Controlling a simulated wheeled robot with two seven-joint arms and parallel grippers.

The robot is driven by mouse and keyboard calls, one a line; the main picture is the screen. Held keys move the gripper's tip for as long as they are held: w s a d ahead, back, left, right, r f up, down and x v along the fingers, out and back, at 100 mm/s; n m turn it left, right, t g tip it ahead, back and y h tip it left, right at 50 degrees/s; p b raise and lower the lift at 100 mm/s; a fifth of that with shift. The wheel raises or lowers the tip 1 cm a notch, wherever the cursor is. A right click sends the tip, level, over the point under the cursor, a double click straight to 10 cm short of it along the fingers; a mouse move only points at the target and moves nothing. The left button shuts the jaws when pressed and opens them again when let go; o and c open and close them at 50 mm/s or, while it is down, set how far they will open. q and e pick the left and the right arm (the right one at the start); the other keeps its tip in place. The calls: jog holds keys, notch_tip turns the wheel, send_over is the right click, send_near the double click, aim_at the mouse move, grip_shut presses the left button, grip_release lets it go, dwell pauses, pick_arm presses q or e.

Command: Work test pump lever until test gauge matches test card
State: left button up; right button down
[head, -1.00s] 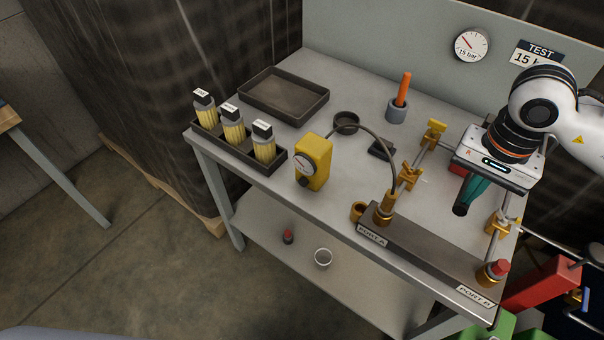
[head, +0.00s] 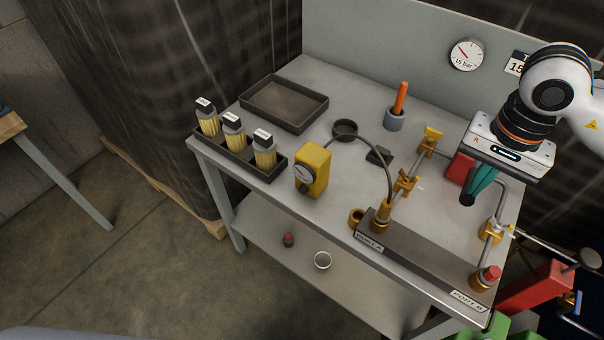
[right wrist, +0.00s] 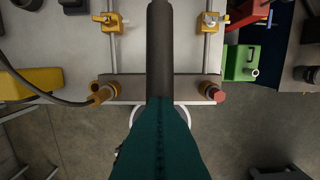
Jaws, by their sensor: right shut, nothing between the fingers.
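A round white gauge (head: 466,54) marked 15 bar hangs on the back panel, its red needle pointing up-left. The test card (head: 516,63) beside it is mostly hidden by my right arm; "15" shows. A red body (head: 535,288) with a dark rod and black knob (head: 588,258) stands at the lower right; it looks like the pump and its lever. My right gripper (head: 467,199) is shut above the bench's right part, left of the knob and apart from it. In the right wrist view a dark cylinder (right wrist: 160,50) extends beyond the teal fingers; I cannot tell what it is. My left gripper is out of view.
A yellow gauge box (head: 312,168) joins a hose to the manifold bar (head: 420,262). A tray (head: 285,103) and a rack of bottles (head: 240,155) stand at left.

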notch_tip(320, 180, up, 9)
jog(key=p, duration=0.4)
jog(key=shift+p, duration=0.3)
jog(key=shift+f, duration=0.1)
dwell(0.7)
